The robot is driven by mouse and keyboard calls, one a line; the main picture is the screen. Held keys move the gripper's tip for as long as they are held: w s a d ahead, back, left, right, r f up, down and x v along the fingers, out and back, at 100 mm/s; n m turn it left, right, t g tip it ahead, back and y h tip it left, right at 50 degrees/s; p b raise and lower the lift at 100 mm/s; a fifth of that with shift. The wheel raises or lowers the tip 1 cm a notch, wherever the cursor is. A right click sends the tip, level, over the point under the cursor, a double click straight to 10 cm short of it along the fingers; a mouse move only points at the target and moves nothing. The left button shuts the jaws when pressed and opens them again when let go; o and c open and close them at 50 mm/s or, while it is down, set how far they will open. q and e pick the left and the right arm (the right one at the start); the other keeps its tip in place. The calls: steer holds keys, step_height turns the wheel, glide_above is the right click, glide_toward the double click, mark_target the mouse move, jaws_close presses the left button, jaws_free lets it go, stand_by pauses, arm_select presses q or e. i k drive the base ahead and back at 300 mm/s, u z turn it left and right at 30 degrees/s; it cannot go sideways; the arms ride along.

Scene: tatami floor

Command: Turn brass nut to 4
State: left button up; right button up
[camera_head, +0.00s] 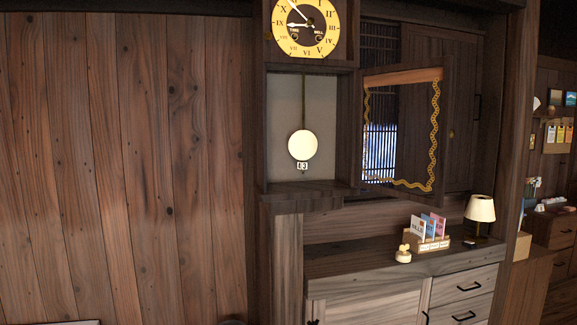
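A dark wooden wall clock has a yellow and black dial (305,27) at the top centre. Its lower case (270,135) is open at the front, and a round pale pendulum bob (303,145) hangs inside on a thin rod. Just under the bob is a small black-and-white number marking (302,166), too small to read surely. The brass nut cannot be made out apart from the bob. The clock's glass door (402,75), with a gold wavy border, stands swung open to the right. Neither of my grippers can be made out in the view.
Below the clock's right side stands a wooden cabinet (370,265) with drawers. On it are a card holder (432,244), a small cream object (403,254) and a lamp (480,209). The open door borders the clock's right side. Plank wall (120,160) fills the left.

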mark_target(301, 165)
steer(key=i, duration=0.9)
